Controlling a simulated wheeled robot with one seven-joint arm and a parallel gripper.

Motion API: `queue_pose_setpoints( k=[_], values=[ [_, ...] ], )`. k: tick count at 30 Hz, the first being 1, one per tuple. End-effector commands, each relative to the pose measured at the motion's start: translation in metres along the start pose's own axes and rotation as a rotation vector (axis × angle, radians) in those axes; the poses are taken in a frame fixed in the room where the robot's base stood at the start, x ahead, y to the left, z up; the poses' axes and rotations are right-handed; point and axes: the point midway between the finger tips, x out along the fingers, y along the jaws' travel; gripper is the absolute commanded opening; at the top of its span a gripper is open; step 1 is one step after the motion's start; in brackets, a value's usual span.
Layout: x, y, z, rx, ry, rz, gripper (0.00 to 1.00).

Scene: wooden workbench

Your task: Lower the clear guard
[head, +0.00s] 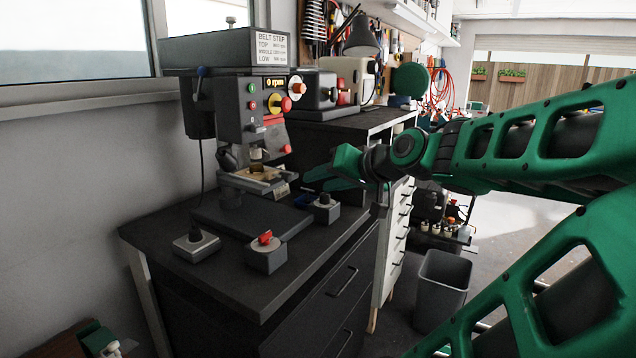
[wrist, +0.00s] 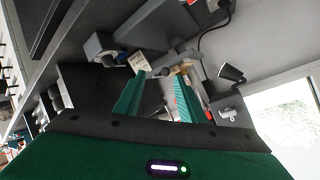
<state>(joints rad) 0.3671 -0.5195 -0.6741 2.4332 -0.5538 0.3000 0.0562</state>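The grey drill press (head: 237,110) stands on the dark bench and has green and red buttons and a small lit display. A red part (head: 277,137) sits below its head near the chuck (head: 256,153). I cannot clearly pick out the clear guard itself in either view. A tan workpiece (head: 264,172) lies on the press table under the chuck. My gripper (head: 310,178) is to the right of the press table, apart from the red part. In the wrist view its two green fingers (wrist: 158,77) are spread, with nothing seen held between them.
A grey bin (head: 442,288) stands on the floor at right. More machines stand behind.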

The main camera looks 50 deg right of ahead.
Motion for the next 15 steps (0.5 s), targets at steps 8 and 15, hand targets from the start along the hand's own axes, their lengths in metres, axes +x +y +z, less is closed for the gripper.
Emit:
queue_pose_setpoints(
  k=[8,15],
  values=[
    [-0.014,0.0,-0.001,0.0,0.003,0.0,0.37],
    [-0.053,0.0,-0.001,0.0,0.005,-0.001,0.37]
  ],
)
